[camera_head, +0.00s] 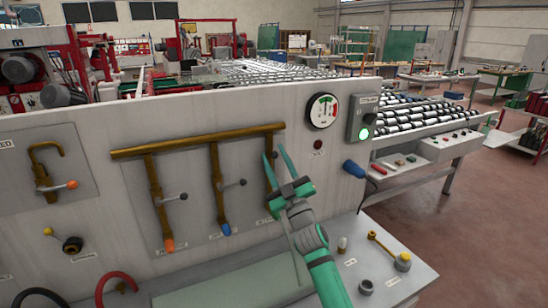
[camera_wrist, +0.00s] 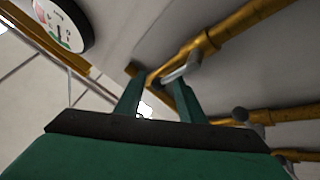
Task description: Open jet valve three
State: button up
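A brass manifold pipe (camera_head: 190,142) on the grey panel has three branches going down. The first valve lever (camera_head: 182,196) and the second valve lever (camera_head: 241,182) stick out to the right. The third branch (camera_head: 270,172) is at the right end, partly hidden by my gripper (camera_head: 275,152), so its lever is not clear in the head view. In the wrist view my gripper (camera_wrist: 158,84) is open, its two fingers apart. A grey lever with a rounded end (camera_wrist: 182,68) on a brass pipe (camera_wrist: 235,24) shows just beyond the fingertips. I cannot tell whether the fingers touch it.
A pressure gauge (camera_head: 322,111) and a switch box with a green light (camera_head: 362,122) are right of the manifold. A blue knob-like part (camera_head: 353,168) sticks out below them. A ledge (camera_head: 330,278) below holds small fittings. A roller table (camera_head: 425,115) is at right.

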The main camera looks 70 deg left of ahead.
jog(key=v, duration=1)
jog(key=shift+s+a, duration=0.1)
dwell(0.4)
jog(key=w+d+f+m+t+h, duration=0.2)
jog(key=w+d+f+m+t, duration=0.1)
jog(key=d+m+t, duration=0.55)
jog(key=w+d+f+m+t+h, duration=0.3)
jog(key=d+m+t, duration=0.4)
jog(key=m+t, duration=0.15)
jog(key=d+f+m+t+h, duration=0.5)
jog(key=d+f+m+h, duration=0.2)
jog(key=d+f+h, duration=0.6)
jog(key=s+d+f+m+h, duration=0.1)
jog(key=s+d+f, duration=0.2)
jog(key=d, duration=0.3)
jog(key=s+d+f+m+h, duration=0.1)
jog(key=s+d+f, duration=0.15)
jog(key=d, duration=0.35)
jog(key=s+d+f+g+h, duration=0.2)
jog(key=s+d+f+g, duration=0.1)
jog(key=s+d, duration=0.6)
jog(key=s+d+f+g+h, duration=0.2)
jog(key=s+d+f, duration=0.3)
jog(key=s+d, duration=0.5)
jog(key=shift+s+d+n+g+h, duration=0.2)
jog(key=shift+d+n+g+h, duration=0.1)
jog(key=shift+d+g+h, duration=0.1)
